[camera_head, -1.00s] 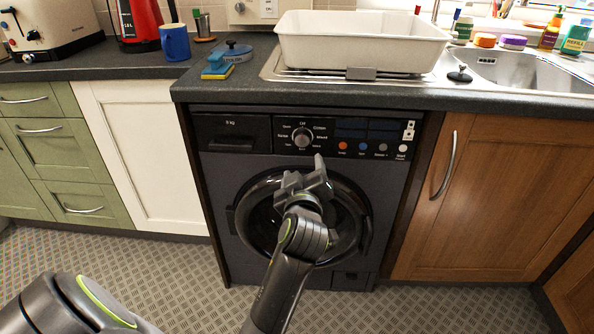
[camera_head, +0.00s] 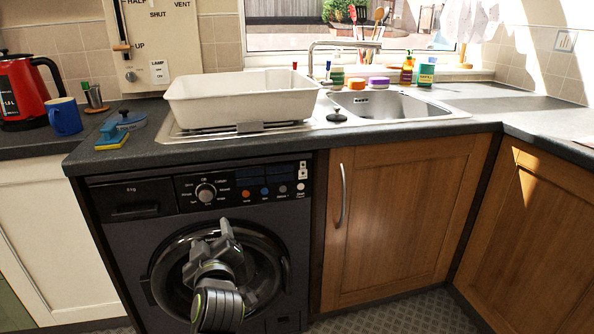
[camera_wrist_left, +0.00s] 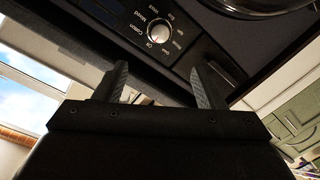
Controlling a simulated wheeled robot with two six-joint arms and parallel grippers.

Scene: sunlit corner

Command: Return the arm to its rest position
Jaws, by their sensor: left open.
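My left gripper (camera_head: 222,238) is in front of the round door of the dark washing machine (camera_head: 130,240) in the head view. In the left wrist view its two fingers (camera_wrist_left: 160,88) are spread apart with nothing between them. The machine's dial and control panel (camera_wrist_left: 158,32) show beyond the fingers there, tilted. My left forearm comes up from the bottom of the head view. My right gripper is not in view.
A worktop (camera_head: 345,139) runs above the machine, bearing a white basin (camera_head: 240,98), a sink (camera_head: 395,105), a blue mug (camera_head: 65,118) and a red kettle (camera_head: 18,90). A wooden cupboard (camera_head: 400,215) with a vertical handle stands right of the machine. Patterned floor lies below.

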